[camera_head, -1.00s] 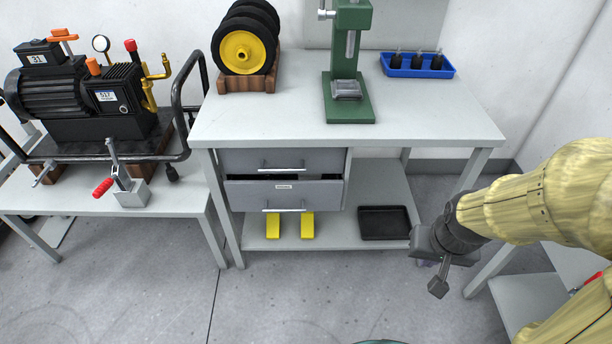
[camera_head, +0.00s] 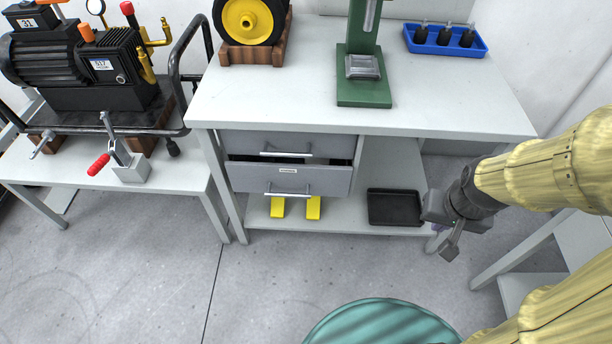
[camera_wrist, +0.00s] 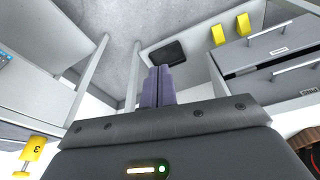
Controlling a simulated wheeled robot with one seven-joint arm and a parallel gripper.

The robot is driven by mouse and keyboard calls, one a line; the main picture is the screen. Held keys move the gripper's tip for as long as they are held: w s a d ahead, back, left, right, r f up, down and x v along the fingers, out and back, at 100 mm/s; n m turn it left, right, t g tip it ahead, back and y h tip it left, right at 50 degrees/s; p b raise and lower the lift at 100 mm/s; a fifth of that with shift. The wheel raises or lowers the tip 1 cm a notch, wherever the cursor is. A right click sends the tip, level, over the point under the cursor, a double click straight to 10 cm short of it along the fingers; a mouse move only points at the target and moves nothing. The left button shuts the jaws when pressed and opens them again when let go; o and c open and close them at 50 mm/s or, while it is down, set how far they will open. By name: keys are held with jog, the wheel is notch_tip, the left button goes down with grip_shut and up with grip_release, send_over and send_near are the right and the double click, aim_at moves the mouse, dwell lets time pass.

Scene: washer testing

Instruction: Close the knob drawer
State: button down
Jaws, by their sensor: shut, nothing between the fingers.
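A grey two-drawer unit hangs under the workbench in the head view. Its lower drawer (camera_head: 318,181) has a bar handle and a small label, and stands pulled out, with a dark gap above its front. The upper drawer (camera_head: 325,144) looks pushed in. Both drawer fronts also show at the upper right of the wrist view (camera_wrist: 268,85). I see bar handles and no round knob. My gripper (camera_head: 449,249) is right of the drawers, beyond the black tray, apart from them. Its fingers (camera_wrist: 158,84) are together and empty.
The workbench (camera_head: 260,105) carries a green press (camera_head: 364,92), a wheel stand (camera_head: 250,52) and a blue tray (camera_head: 447,50). Its lower shelf holds yellow blocks (camera_head: 313,208) and a black tray (camera_head: 394,206). A pump cart stands left. Floor before the drawers is open.

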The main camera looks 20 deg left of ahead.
jog(key=s+f+n+g+h+b, duration=0.2)
jog(key=f+n+b, duration=0.1)
jog(key=f+n, duration=0.15)
jog(key=s+f+n+g+h+b, duration=0.2)
jog(key=f+n+h+b, duration=0.15)
jog(key=f, duration=0.25)
jog(key=w+f+n+t+h+b, duration=0.4)
jog(key=w+n+t+h+b, duration=0.15)
jog(key=n, duration=0.35)
jog(key=w+a+f+n+t+y+b, duration=0.35)
jog(key=w+a+n+t, duration=0.45)
jog(key=a+n+t, duration=0.3)
jog(key=s+a+f+n+t+y+b, duration=0.1)
jog(key=a+f+n+y+b, duration=0.1)
jog(key=a+n+y, duration=0.3)
jog(key=s+a+f+n+t+y+b, duration=0.1)
jog(key=a+n+y, duration=0.4)
jog(key=a, duration=0.9)
notch_tip(320, 180, down, 3)
jog(key=shift+s+a+r+n+y+b, duration=0.2)
jog(key=shift+s+n+y+b, duration=0.3)
jog(key=shift+y, duration=0.45)
